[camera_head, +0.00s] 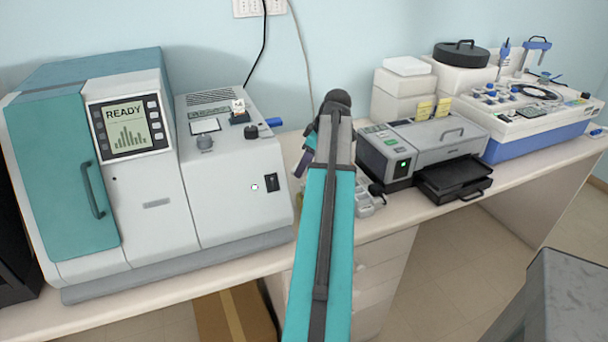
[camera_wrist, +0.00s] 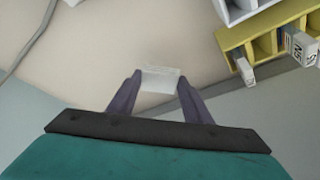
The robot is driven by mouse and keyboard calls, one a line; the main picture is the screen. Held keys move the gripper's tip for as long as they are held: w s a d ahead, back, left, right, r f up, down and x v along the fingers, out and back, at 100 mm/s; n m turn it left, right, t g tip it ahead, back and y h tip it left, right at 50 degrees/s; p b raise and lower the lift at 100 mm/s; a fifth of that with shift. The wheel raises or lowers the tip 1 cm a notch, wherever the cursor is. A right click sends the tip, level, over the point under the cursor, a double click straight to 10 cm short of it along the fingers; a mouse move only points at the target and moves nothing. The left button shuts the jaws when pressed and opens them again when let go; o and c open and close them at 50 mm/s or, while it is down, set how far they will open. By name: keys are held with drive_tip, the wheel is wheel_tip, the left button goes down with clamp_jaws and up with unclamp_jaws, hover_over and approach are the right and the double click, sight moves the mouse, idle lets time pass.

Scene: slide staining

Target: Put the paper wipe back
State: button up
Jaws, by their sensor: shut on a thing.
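A small pale, flat, near-square sheet, which looks like the paper wipe (camera_wrist: 160,79), lies between the two fingertips of my gripper (camera_wrist: 159,82) in the wrist view. My gripper is shut on it, with a finger at each side edge. The bench top shows below it; I cannot tell the exact height above it. In the head view my gripper (camera_head: 304,160) is a dark shape over the bench, left of my teal arm link, and the wipe cannot be made out there.
A yellow rack (camera_wrist: 258,40) with upright labelled pieces and a white rack stand at the wrist view's upper right. A cable runs at its upper left. In the head view a large analyser (camera_head: 150,190) stands left and a grey printer-like device (camera_head: 430,140) right.

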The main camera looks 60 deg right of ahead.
drive_tip(key=shift+f, duration=0.35)
drive_tip(key=shift+f, duration=0.1)
drive_tip(key=shift+f+p, duration=0.4)
drive_tip(key=shift+f, duration=1.4)
drive_tip(key=shift+f, duration=0.1)
drive_tip(key=o, duration=1)
drive_tip(key=shift+b+v, duration=0.9)
drive_tip(key=shift+v, duration=5.25)
drive_tip(key=shift+w, duration=0.1)
